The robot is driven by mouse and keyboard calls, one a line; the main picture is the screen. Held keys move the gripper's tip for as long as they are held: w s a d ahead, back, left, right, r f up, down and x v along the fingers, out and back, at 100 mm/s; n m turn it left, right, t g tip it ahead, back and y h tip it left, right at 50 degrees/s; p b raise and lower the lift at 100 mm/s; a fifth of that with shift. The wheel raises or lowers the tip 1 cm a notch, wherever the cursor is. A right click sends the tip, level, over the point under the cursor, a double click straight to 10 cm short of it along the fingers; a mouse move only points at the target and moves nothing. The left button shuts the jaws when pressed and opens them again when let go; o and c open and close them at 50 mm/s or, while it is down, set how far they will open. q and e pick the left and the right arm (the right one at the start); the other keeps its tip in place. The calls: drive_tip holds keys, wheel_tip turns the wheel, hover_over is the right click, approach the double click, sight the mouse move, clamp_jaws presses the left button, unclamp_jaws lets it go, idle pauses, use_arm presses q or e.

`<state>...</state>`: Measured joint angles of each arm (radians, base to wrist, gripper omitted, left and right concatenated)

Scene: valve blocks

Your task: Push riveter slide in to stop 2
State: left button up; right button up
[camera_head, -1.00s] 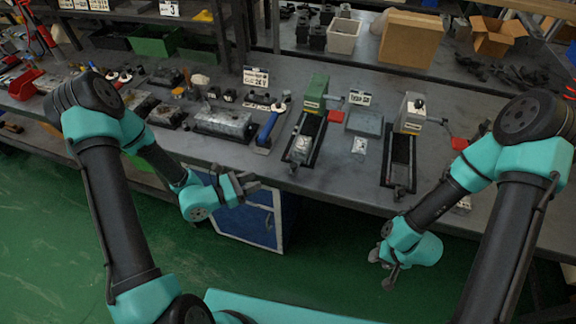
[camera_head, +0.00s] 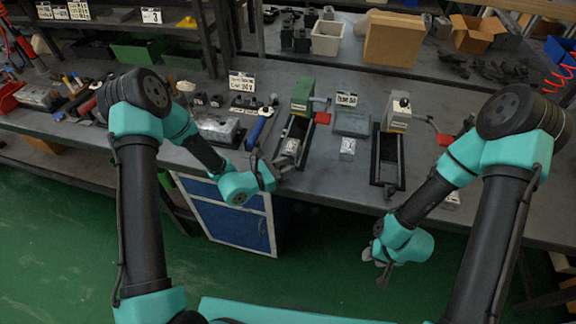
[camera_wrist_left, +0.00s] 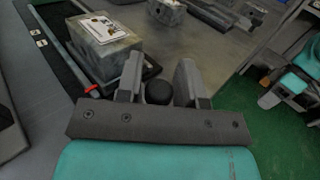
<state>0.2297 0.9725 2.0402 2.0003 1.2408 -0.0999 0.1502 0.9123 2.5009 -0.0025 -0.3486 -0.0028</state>
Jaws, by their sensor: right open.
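The left riveter has a green block (camera_head: 301,95) at the back of a black rail. A silver block (camera_head: 291,146) with a label sits toward the rail's front; it shows in the left wrist view (camera_wrist_left: 104,40) beside a red pointer (camera_wrist_left: 90,88). My left gripper (camera_head: 270,172) is at the rail's front end. In the left wrist view a round black knob (camera_wrist_left: 158,92) lies between its two separated fingers (camera_wrist_left: 158,78); whether they press on it I cannot tell. My right gripper (camera_head: 376,268) is open and empty in front of the bench.
A second riveter with a grey block (camera_head: 398,112) and black rail (camera_head: 388,165) stands to the right. A blue-handled tool (camera_head: 258,130) lies left of the left riveter. A blue cabinet (camera_head: 235,220) is below the bench.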

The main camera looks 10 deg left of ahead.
use_arm(q)
drive_tip(key=shift+w+d, duration=0.25)
drive_tip(key=shift+d, duration=0.15)
clamp_jaws()
